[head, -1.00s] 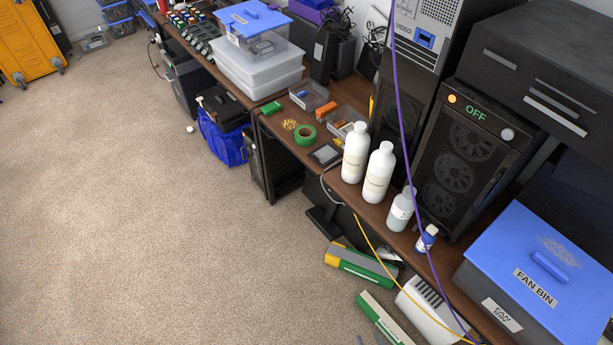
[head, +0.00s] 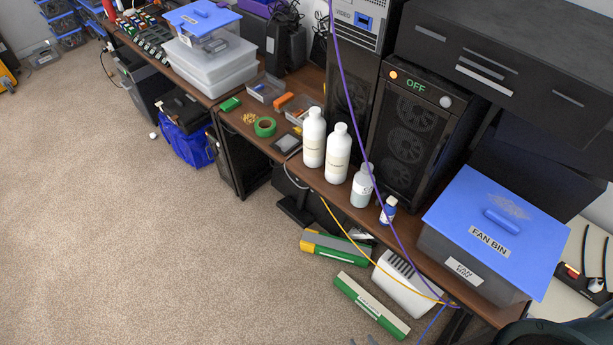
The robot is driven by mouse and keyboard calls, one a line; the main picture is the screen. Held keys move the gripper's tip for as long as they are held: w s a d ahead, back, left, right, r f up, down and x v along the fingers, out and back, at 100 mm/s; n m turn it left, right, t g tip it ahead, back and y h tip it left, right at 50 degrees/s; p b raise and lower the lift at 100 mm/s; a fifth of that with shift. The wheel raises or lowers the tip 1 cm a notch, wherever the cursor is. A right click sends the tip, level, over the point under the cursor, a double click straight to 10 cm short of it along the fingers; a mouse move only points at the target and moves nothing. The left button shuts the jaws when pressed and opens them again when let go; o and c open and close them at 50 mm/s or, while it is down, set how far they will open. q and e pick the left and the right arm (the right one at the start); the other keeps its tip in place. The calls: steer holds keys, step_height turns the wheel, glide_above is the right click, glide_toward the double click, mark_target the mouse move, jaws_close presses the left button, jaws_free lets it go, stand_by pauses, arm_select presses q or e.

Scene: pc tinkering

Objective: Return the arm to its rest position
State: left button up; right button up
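Two small grey tips, which look like the fingertips of my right gripper (head: 362,341), just show at the bottom edge of the head view. A gap with bare carpet lies between them, and nothing shows held there. The rest of this gripper is cut off by the frame. It is in front of the long desk (head: 290,172), low over the carpet side and apart from the desk items. My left gripper is not in view.
Near the tips lie a green-and-white box (head: 371,306), a white power strip-like unit (head: 405,285) and a yellow-green box (head: 335,248). Purple and yellow cables hang by the desk edge. The fan bin (head: 490,235) stands right. The carpet (head: 130,240) at left is clear.

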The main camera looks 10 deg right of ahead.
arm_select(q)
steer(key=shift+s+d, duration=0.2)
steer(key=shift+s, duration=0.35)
arm_select(e)
steer(key=shift+s+d+f, duration=0.1)
steer(key=shift+s, duration=0.3)
